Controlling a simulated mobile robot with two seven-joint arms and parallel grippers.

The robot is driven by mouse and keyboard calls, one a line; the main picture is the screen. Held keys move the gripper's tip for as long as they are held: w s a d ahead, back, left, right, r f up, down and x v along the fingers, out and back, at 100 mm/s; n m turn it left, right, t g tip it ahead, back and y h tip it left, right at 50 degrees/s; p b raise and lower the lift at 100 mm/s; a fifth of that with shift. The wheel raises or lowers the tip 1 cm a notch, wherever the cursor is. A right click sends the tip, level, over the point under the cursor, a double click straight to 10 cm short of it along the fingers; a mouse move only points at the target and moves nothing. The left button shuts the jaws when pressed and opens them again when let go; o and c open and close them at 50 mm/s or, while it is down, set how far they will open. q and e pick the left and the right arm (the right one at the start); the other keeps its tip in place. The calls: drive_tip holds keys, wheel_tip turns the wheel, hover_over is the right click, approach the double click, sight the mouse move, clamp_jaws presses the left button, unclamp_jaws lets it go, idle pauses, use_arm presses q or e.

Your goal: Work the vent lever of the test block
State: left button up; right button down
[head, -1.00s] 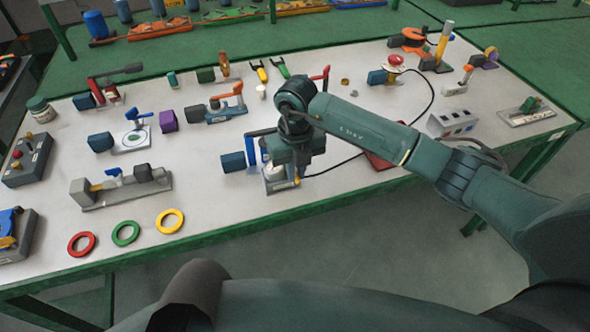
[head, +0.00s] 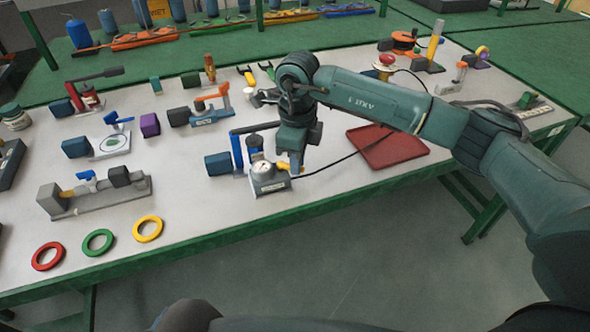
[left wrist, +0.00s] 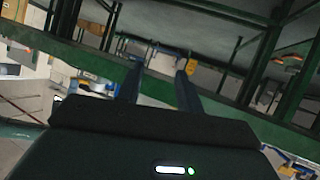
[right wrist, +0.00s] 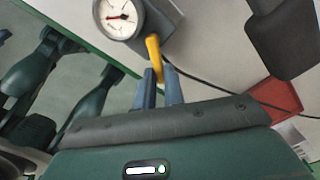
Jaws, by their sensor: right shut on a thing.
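The test block (head: 268,182) is a grey box near the table's front edge, with a round white gauge (right wrist: 118,17) on it. Its yellow vent lever (right wrist: 154,52) sticks out of the block's side. My right gripper (right wrist: 160,76) is shut on the lever's end. In the head view the same gripper (head: 294,168) comes down at the block's right side, and its fingers partly cover the lever. My left gripper (left wrist: 160,75) shows only in the left wrist view, with its fingers apart and nothing between them.
A blue upright part (head: 238,150) stands close to the block's left. A black cable (head: 335,163) runs off to the right past a red tray (head: 388,148). Red, green and yellow rings (head: 148,229) lie at the front left. The table front right of the block is clear.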

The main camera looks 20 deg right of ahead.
drive_tip(key=shift+w+d+f+n+b, duration=0.15)
drive_tip(key=shift+w+n+b, duration=0.2)
drive_tip(key=shift+n+b, duration=0.45)
drive_tip(key=shift+w+n, duration=0.1)
drive_tip(key=shift+n, duration=0.5)
drive_tip(key=n+b, duration=0.1)
drive_tip(key=w+n, duration=0.1)
drive_tip(key=shift+d+n+b, duration=0.15)
drive_tip(key=shift+n+b, duration=0.2)
drive_tip(key=shift+n, duration=0.55)
use_arm(q)
drive_tip(key=shift+s+a+t+b, duration=0.3)
drive_tip(key=shift+s+a+t, duration=0.05)
drive_tip(key=shift+a+t, duration=0.2)
use_arm(e)
drive_tip(key=shift+w+n, duration=0.15)
drive_tip(key=shift+n, duration=0.15)
use_arm(q)
drive_tip(key=shift+f, duration=0.1)
use_arm(e)
drive_tip(key=shift+r, duration=0.2)
drive_tip(key=c, duration=1.5)
unclamp_jaws()
use_arm(q)
drive_tip(key=shift+d, duration=0.1)
